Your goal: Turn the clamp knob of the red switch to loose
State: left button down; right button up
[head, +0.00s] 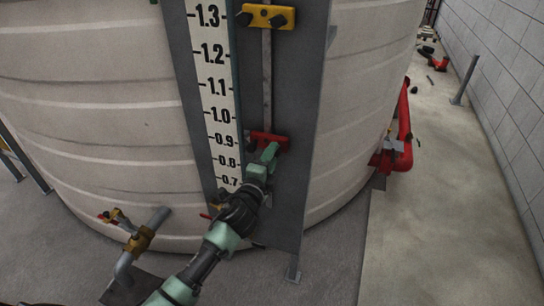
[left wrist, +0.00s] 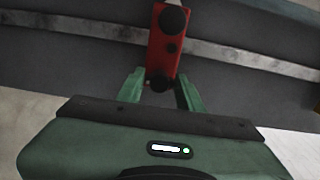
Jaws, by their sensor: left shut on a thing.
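The red switch (head: 268,137) is a red block mounted low on the grey gauge board beside the scale. My left gripper (head: 264,156) reaches up to the switch from below. In the left wrist view its green fingers (left wrist: 161,88) stand on either side of the dark clamp knob (left wrist: 160,81) at the switch's near end, shut on it. The fingers partly hide the knob's sides. My right gripper is in neither view.
A yellow switch (head: 266,16) with dark knobs sits higher on the same board. The large pale tank (head: 95,120) stands behind. A pipe with a brass valve (head: 140,238) projects at lower left. Red piping (head: 403,130) is at right. The concrete floor (head: 450,220) at right is clear.

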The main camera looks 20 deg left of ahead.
pick_arm(q)
jog(key=c, duration=0.9)
grip_release()
jog(key=s, duration=0.7)
jog(key=shift+s+a+b, duration=0.2)
jog(key=shift+s+b, duration=0.2)
